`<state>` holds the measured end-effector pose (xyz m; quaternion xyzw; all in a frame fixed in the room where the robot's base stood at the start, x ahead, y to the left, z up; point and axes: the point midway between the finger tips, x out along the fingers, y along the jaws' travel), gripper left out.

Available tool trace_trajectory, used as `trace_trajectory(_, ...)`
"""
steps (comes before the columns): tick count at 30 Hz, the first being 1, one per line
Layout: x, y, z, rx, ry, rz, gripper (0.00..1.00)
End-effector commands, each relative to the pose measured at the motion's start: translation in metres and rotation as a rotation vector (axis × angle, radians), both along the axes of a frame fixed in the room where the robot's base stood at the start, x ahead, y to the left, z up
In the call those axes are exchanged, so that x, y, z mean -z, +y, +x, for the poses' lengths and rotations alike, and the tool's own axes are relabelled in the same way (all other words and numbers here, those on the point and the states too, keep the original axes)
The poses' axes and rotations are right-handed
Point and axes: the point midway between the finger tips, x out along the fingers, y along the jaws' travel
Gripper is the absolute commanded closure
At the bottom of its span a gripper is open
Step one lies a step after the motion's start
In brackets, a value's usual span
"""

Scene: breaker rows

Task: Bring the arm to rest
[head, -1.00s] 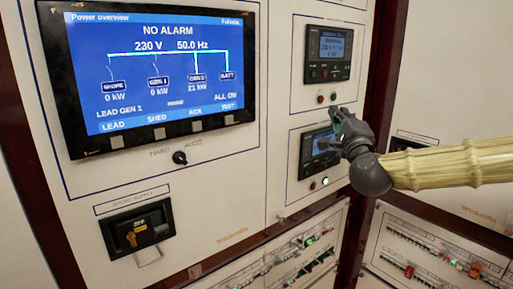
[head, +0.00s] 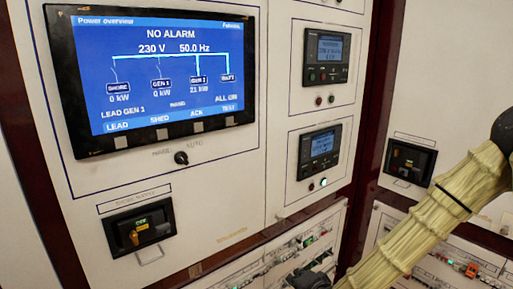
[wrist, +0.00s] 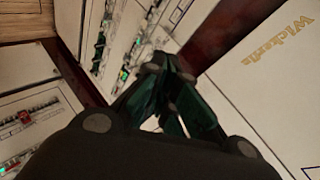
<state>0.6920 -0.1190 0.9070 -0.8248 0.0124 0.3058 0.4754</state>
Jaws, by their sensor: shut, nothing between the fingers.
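My gripper (wrist: 166,88) shows in the wrist view with its dark green fingers closed together and nothing between them. In the head view only a dark part of it (head: 312,279) shows at the bottom edge, in front of the lower breaker panel; its fingertips cannot be made out there. My arm (head: 430,215), in a pale ribbed cover, slants from the right edge down to the bottom middle. I see no contact between the gripper and the panels.
A large display (head: 155,78) reads NO ALARM. Two small controllers (head: 326,57) (head: 319,150) sit right of it. A selector knob (head: 181,158) is below the display. Breaker rows (head: 285,262) lie low behind my gripper. A dark red post (head: 365,130) divides the cabinets.

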Motion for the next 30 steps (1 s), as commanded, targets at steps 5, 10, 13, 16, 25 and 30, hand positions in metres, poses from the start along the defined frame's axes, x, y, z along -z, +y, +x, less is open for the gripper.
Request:
trace_trajectory(5,0.086,-0.004,-0.064,-0.112,0.161,-0.152,1.0)
trace_trajectory(10,0.155,-0.017,-0.134,-0.234,0.312,-0.292,1.0)
trace_trajectory(13,0.189,-0.028,-0.18,-0.313,0.404,-0.37,1.0)
trace_trajectory(16,0.219,-0.043,-0.227,-0.397,0.496,-0.448,1.0)
trace_trajectory(25,0.267,-0.092,-0.353,-0.638,0.735,-0.634,1.0)
trace_trajectory(30,0.273,-0.106,-0.382,-0.7,0.791,-0.675,1.0)
